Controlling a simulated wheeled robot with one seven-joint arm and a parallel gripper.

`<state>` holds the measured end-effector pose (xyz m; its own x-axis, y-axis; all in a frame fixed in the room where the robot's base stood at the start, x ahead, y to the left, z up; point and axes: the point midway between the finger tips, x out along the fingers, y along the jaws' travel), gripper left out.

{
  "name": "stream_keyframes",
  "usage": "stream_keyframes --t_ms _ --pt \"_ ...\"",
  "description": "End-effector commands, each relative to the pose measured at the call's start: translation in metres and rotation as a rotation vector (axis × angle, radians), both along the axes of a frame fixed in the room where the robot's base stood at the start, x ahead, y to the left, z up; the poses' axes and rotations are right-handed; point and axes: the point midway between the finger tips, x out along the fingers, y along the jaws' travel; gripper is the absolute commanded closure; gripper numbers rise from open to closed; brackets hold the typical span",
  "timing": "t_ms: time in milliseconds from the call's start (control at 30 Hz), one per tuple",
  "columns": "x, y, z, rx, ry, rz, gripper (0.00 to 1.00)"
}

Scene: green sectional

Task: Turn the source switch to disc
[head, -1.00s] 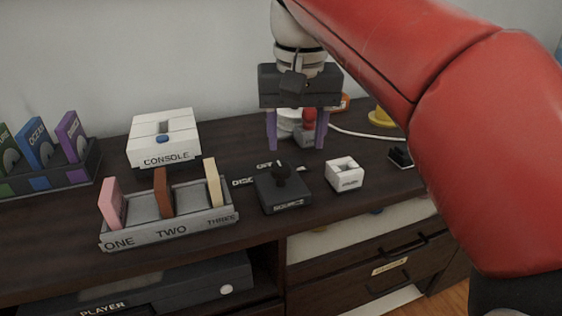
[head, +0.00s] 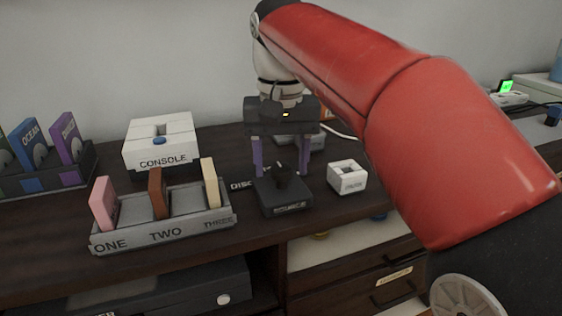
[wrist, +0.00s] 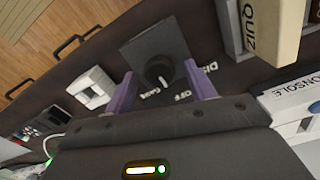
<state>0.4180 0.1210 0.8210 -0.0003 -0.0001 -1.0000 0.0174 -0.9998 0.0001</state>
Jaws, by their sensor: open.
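The source switch (head: 284,196) is a dark square box with a black knob on top, standing near the front of the cabinet top. In the wrist view its knob (wrist: 160,70) lies between and just beyond the fingertips. The printed word DISC (head: 241,185) shows at the left of the switch in the head view; in the wrist view DISC (wrist: 208,68) and OFF are legible, and a third label is hard to read. My gripper (head: 279,172) is open, its two purple fingers pointing down just behind the knob. I cannot tell whether a finger touches it.
A white console (head: 160,145) and a grey rack (head: 163,232) marked ONE, TWO, THREE, holding upright cards, stand left of the switch. A small white box (head: 347,178) stands close on the right. Upright cases (head: 67,138) stand far left.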

Motion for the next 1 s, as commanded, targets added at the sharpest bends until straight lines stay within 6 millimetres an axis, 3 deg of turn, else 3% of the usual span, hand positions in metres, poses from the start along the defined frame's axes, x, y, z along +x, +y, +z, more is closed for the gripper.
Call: stream_keyframes --t_ms 167,533,1000 --pt "0.0000 0.0000 0.0003 0.000 0.000 0.000 0.45" --pt "0.0000 0.0000 0.0004 0.000 0.000 0.000 0.90" --pt "0.0000 0.0002 0.0031 -0.001 0.001 0.138 0.89"
